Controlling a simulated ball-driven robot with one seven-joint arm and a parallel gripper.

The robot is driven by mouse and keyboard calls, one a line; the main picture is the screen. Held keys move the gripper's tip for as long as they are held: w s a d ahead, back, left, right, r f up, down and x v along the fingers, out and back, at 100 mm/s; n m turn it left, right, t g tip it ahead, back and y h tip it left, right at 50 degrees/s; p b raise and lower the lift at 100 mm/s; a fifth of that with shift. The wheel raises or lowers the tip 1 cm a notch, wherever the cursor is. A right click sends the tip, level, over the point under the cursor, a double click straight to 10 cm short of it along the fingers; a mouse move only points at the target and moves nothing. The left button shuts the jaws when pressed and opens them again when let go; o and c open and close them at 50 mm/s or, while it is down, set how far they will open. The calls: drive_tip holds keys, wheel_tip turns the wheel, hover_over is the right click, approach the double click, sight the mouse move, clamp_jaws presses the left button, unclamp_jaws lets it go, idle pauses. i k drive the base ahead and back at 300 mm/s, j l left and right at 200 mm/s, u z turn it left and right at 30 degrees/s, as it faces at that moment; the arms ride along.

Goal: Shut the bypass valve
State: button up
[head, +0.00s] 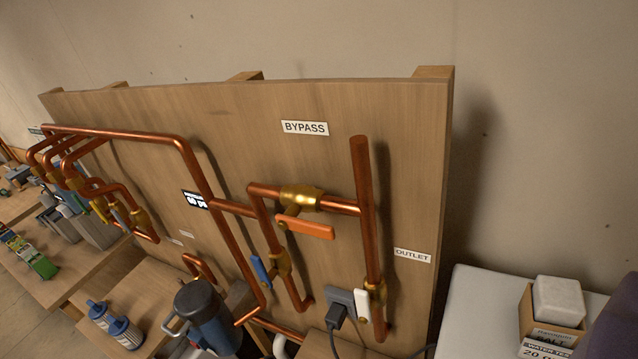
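The bypass valve has a brass body (301,197) on a short, nearly level copper pipe, under the white BYPASS label (305,128) on the wooden board. Its orange lever (305,228) stands out in front of the body, points right, and lies roughly along the pipe. Nothing touches the lever. My gripper is not in view, so I cannot see whether it is open or shut.
Below the bypass are a blue-handled valve (261,270) and a white-handled valve (362,303) near the OUTLET label (412,255). A black plug (337,314) sits in a socket. A blue canister (203,310) stands lower left, a salt box (553,318) lower right.

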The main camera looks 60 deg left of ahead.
sight(288, 221)
drive_tip(key=u, duration=1.1)
